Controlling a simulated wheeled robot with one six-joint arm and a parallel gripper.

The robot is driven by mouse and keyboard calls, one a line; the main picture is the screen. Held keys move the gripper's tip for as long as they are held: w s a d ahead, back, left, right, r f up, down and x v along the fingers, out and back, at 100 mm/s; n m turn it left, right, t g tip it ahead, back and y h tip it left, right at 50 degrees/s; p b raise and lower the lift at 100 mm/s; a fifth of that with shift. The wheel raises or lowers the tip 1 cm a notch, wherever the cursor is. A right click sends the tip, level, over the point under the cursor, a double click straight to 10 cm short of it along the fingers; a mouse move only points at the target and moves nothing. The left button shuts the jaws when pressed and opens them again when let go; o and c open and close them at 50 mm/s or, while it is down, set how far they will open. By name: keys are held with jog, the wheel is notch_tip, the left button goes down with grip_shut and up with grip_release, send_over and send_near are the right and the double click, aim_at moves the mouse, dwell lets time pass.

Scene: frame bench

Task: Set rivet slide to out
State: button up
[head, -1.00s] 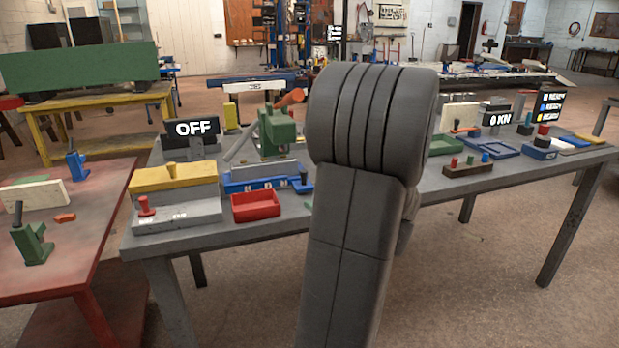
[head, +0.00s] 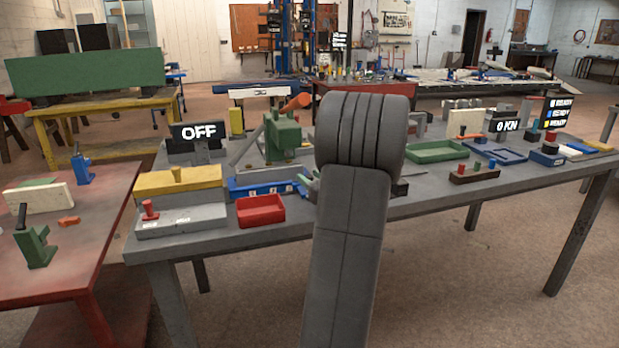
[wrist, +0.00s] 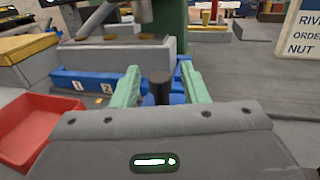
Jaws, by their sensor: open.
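The blue slide (head: 262,188) lies on the grey bench in front of the green press; it is the likely rivet slide. It carries white number labels, and 1 and 2 are readable in the wrist view (wrist: 85,84). A dark upright knob (wrist: 160,88) stands at its right end. My gripper (wrist: 160,82) is open, its green fingers on either side of the knob, with gaps visible. In the head view my arm hides most of the gripper and the knob area. I cannot tell the slide's set position.
A red tray (head: 261,211) sits just in front of the slide. A grey block with a yellow top (head: 178,182) stands left. The green press (head: 283,135) with an orange handle and an OFF sign (head: 198,131) stand behind. Green and blue trays lie farther right.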

jog(key=shift+w+a, duration=0.35)
jog(key=shift+w, duration=0.1)
grip_shut()
jog(key=w+d, duration=0.1)
jog(key=d, duration=0.2)
jog(key=w+d+p, duration=0.1)
jog(key=d, duration=0.2)
jog(key=w+d+p, duration=0.1)
jog(key=d, duration=0.2)
jog(key=shift+d, duration=0.3)
grip_release()
jog(key=shift+a, duration=0.1)
jog(key=shift+s, duration=0.1)
